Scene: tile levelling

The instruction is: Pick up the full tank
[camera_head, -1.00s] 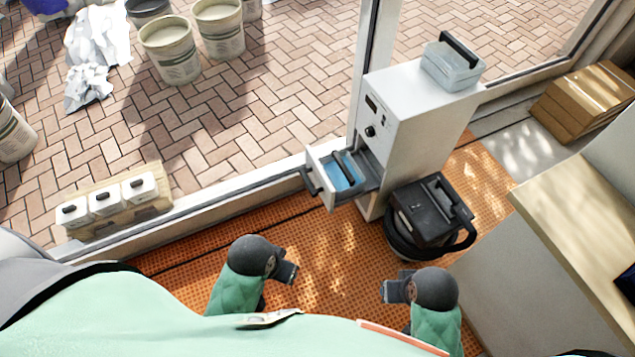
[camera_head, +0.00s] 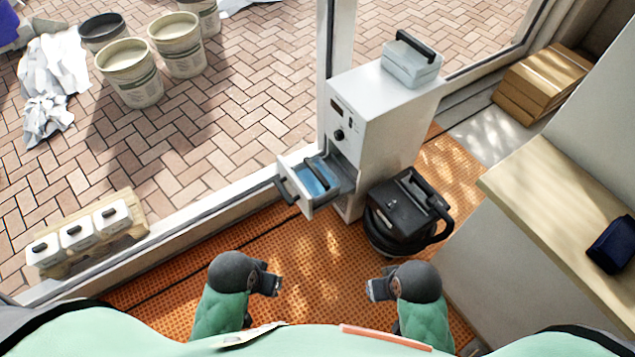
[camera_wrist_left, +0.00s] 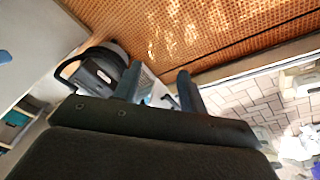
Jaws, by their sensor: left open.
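A tank with blue water and a dark handle (camera_head: 322,176) sits in the pulled-out drawer (camera_head: 296,190) of a white machine (camera_head: 375,125). A second, clear tank with a black handle (camera_head: 411,62) stands on top of the machine. My left gripper (camera_head: 278,285) is open and empty, low in front of the drawer and apart from it. In the left wrist view its two fingers (camera_wrist_left: 158,88) stand apart, with part of the white machine beyond them. My right gripper (camera_head: 370,289) is low to the right, away from both tanks; its jaws are too small to judge.
A black vacuum-like unit (camera_head: 408,213) stands right of the machine. A wooden-topped counter (camera_head: 560,225) is at the right, with cardboard boxes (camera_head: 543,80) behind. Several white containers (camera_head: 78,235) lie on a board at left. The orange floor mat (camera_head: 320,255) before the drawer is clear.

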